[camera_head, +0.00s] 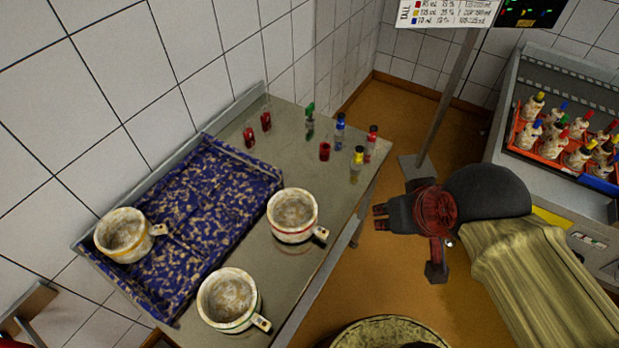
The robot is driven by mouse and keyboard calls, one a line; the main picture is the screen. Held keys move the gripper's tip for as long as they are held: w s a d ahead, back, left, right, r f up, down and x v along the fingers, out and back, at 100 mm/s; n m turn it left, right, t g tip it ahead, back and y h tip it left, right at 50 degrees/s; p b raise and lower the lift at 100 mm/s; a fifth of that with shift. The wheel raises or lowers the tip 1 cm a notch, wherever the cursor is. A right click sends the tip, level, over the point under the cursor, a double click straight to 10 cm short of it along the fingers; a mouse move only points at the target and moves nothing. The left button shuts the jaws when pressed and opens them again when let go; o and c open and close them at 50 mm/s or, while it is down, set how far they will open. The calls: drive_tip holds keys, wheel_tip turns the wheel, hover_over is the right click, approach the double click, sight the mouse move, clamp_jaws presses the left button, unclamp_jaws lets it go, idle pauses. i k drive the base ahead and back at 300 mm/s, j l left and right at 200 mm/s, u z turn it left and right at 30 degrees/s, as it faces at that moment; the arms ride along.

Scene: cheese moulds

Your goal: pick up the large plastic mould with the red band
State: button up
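The large mould with the red band (293,232) is a cream, mottled cup with a handle at its lower right. It stands upright on the metal table (285,262), close to the right edge of the blue patterned mat (206,222). My gripper (430,228) is to the right of this mould, beyond the table's right edge and over the orange floor. It is clearly apart from the mould. Its dark fingers appear spread, with nothing visible between them. Part of the gripper is hidden by its own red and black body.
Similar moulds have a yellow-orange band (122,252), on the mat, and a green band (228,318), at the table front. Several small coloured pieces stand at the table's far end, including a blue one (340,132). A sign post (448,105) rises behind my gripper. A red crate (545,149) holds bottles.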

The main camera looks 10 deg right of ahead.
sight(292, 213)
drive_tip(key=k+j+u, duration=0.15)
drive_tip(key=u, duration=0.2)
drive_tip(key=k+j+u, duration=0.2)
drive_tip(key=u, duration=0.2)
